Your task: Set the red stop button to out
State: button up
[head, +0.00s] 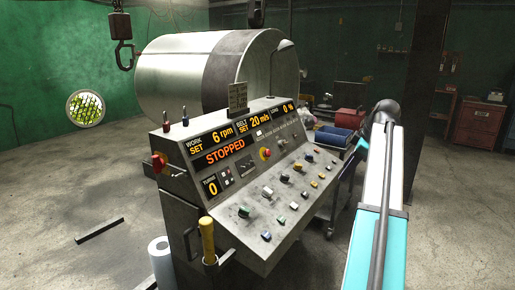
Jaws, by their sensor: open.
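The red stop button (265,153) is a small red mushroom head with yellow around it, on the upper sloping panel of the grey control console (225,225). It sits right of the orange STOPPED display (224,152). It is too small here to tell whether it is pressed in or out. Nothing touches it. My arm stands at the right of the picture, apart from the console.
A yellow-handled lever (208,238) stands at the front left. Coloured knobs cover the lower panel. A large metal drum (168,75) is behind. The left floor is mostly clear.

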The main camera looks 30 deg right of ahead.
aim_at(267, 153)
jog(key=z, duration=0.05)
jog(key=i, duration=1.55)
jog(key=z, duration=0.05)
